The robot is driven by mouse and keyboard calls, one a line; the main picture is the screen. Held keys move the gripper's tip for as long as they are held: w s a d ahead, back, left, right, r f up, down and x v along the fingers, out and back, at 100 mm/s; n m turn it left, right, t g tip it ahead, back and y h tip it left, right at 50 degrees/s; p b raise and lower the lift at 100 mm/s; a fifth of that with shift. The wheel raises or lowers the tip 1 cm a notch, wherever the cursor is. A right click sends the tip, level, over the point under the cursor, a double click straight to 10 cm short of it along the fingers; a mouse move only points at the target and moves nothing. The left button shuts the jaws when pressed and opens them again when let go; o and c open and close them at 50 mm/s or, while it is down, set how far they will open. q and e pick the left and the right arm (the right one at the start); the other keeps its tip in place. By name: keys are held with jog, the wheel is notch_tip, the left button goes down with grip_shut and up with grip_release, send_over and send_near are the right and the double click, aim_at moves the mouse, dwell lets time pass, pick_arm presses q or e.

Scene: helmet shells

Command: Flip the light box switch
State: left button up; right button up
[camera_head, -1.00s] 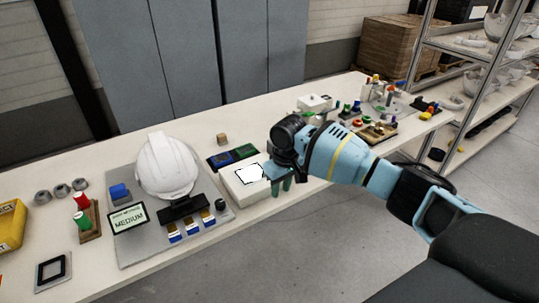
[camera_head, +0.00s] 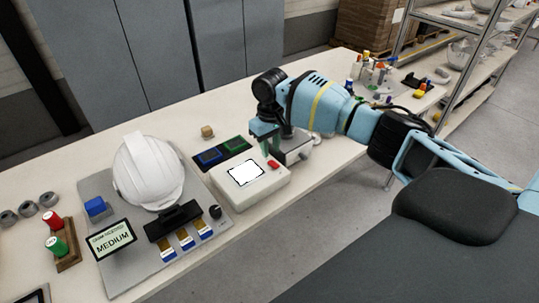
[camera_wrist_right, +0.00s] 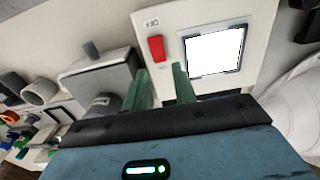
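The light box (camera_head: 262,190) is a white box on the bench with a bright white panel (camera_head: 245,172). Its red switch (camera_head: 273,164) sits beside the panel, toward the back right. In the right wrist view the red switch (camera_wrist_right: 157,48) lies just beyond the fingertips, left of the bright panel (camera_wrist_right: 213,51). My right gripper (camera_head: 265,132) is above the bench behind the light box. In the wrist view its two green fingers (camera_wrist_right: 160,72) are apart with nothing between them, and I cannot tell whether they touch the box. My left gripper is out of view.
A grey device (camera_head: 294,150) stands close to the light box, partly behind my right gripper. Blue and green trays (camera_head: 222,152) lie behind the box. A white helmet (camera_head: 148,172) on a grey board with a "MEDIUM" display (camera_head: 112,238) stands to the left.

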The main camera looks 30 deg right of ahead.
aim_at(270, 162)
jog(key=shift+f, duration=1.8)
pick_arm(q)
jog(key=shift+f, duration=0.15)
pick_arm(e)
grip_shut()
jog(key=t+p, duration=0.2)
jog(key=p, duration=0.1)
jog(key=shift+s+r, duration=0.35)
jog(key=shift+r, duration=0.05)
jog(key=shift+s+f+t+p, duration=0.1)
jog(key=shift+t+p, duration=0.4)
jog(key=shift+p, duration=0.05)
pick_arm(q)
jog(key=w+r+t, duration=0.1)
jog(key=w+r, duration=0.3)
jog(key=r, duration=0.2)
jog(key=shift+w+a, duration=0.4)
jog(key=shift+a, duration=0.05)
pick_arm(e)
jog(key=shift+f, duration=0.2)
